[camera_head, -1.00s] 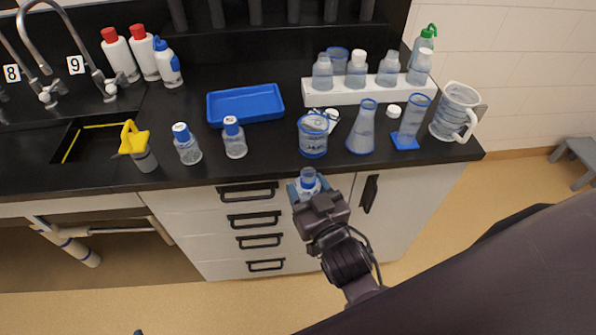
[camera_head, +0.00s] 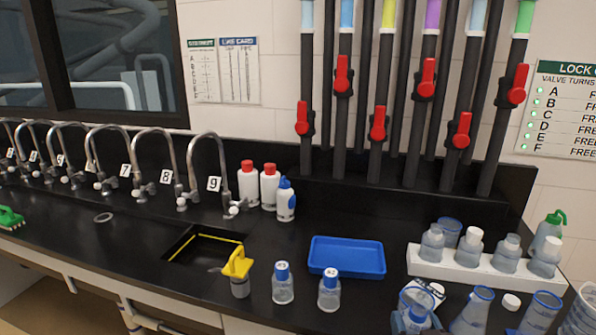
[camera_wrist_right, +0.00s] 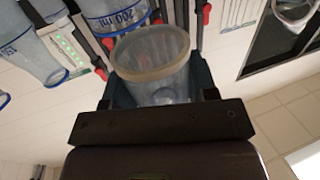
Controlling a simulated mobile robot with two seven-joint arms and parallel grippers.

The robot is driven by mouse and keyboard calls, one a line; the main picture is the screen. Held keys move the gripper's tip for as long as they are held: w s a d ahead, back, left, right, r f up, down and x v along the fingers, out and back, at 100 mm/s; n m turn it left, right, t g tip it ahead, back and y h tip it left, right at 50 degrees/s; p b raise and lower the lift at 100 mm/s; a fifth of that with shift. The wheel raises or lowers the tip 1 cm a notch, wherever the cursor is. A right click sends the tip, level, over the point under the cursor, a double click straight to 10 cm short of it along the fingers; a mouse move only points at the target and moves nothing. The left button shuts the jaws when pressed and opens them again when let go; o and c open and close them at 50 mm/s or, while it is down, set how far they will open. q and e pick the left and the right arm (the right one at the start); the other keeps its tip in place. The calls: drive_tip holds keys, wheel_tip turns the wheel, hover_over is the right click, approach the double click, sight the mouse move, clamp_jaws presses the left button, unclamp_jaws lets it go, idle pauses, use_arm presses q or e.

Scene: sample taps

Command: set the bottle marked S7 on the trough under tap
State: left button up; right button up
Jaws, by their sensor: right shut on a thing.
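My right gripper (camera_wrist_right: 157,88) is shut on a clear bottle (camera_wrist_right: 152,58) with a pale round rim in the right wrist view. Its marking cannot be read there. In the head view the right gripper is at most partly visible at the lower edge, near the beaker. Two clear bottles with blue caps stand on the bench, one left (camera_head: 283,287) and one right (camera_head: 329,292); their small cap marks are hard to read. Curved taps line the back left, with number cards 7 (camera_head: 126,170), 8 (camera_head: 166,176) and 9 (camera_head: 214,184). A dark recessed trough (camera_head: 190,257) with yellow edging lies before taps 8 and 9.
A yellow-topped container (camera_head: 238,272) stands beside the trough. A beaker (camera_head: 418,300) and flasks crowd the front right. A ring (camera_head: 103,217) lies left.

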drive_tip(key=s+a+f, duration=0.3)
drive_tip(key=s+f, duration=0.2)
drive_tip(key=s, duration=0.2)
drive_tip(key=shift+a+f, duration=0.2)
drive_tip(key=shift+a, duration=0.2)
drive_tip(key=shift+w, duration=0.1)
drive_tip(key=w, duration=1.4)
drive_tip(key=shift+w, duration=0.35)
drive_tip(key=w, duration=0.3)
drive_tip(key=shift+f, duration=0.3)
drive_tip(key=shift+w+a+f, duration=0.1)
drive_tip(key=shift+f, duration=0.15)
